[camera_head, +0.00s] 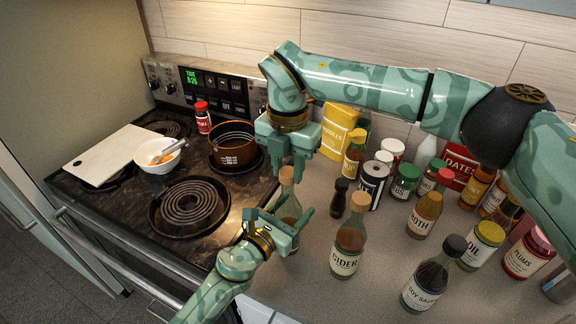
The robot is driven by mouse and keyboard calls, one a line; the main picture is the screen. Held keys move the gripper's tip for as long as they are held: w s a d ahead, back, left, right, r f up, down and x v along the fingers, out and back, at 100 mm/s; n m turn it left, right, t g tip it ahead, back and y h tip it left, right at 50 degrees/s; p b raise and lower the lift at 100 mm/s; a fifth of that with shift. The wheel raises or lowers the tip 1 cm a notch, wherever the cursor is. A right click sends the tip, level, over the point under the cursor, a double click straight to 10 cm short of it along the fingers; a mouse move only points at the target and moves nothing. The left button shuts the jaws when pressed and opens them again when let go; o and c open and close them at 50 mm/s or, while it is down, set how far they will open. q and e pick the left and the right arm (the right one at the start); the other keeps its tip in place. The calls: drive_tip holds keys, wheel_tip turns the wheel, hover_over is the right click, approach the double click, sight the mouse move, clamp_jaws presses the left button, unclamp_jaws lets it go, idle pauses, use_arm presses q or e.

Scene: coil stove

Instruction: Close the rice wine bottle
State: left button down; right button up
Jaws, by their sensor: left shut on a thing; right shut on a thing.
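A clear glass bottle (287,207) with brownish contents stands upright near the counter's left edge, by the stove. Its label is hidden, so I cannot read whether it is the rice wine. My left gripper (292,218) is shut around its body from the front. A tan cork-like stopper (287,175) is at the top of the bottle's neck. My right gripper (287,168) points down from above and is shut on the stopper. The stopper lines up with the neck; I cannot tell whether it is fully seated.
A cider bottle (348,240) and a small dark-capped bottle (339,198) stand close on the right. Soy sauce (428,280), oil and several jars crowd the counter further right. The stove at left holds a copper pot (233,149), a white bowl (158,157) and a board (105,155).

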drive_tip(key=m, duration=0.9)
drive_tip(key=shift+m, duration=0.4)
drive_tip(key=m, duration=1.2)
drive_tip(key=o, duration=0.9)
drive_tip(key=shift+o, duration=0.2)
drive_tip(key=shift+r, duration=2.2)
drive_tip(key=shift+c, duration=0.3)
